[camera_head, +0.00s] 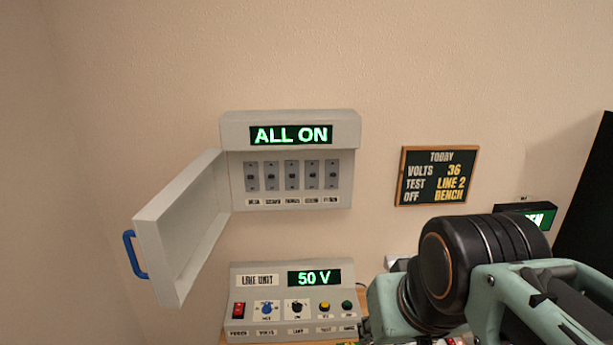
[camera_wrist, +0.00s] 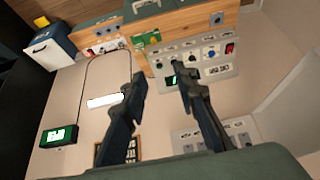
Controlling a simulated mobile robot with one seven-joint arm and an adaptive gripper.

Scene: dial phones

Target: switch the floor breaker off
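The grey breaker box (camera_head: 290,160) is on the wall in the head view. Its door (camera_head: 185,225) with a blue handle (camera_head: 136,255) stands open to the left. Inside is a row of several breaker switches (camera_head: 292,174) with small labels, too blurred to tell surely which is the floor one. The display (camera_head: 291,135) above reads ALL ON. In the wrist view, the breaker box (camera_wrist: 212,134) shows partly at the bottom, behind a finger. My gripper (camera_wrist: 159,72) is open and empty there, apart from the breakers. Its fingers are out of the head view.
A line unit (camera_head: 290,302) with a 50 V display, knobs and buttons is below the box. A framed board (camera_head: 437,176) reads VOLTS 36, TEST LINE 2, OFF BENCH. A green-lit sign (camera_head: 530,215) is at right. The wall between box and board is clear.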

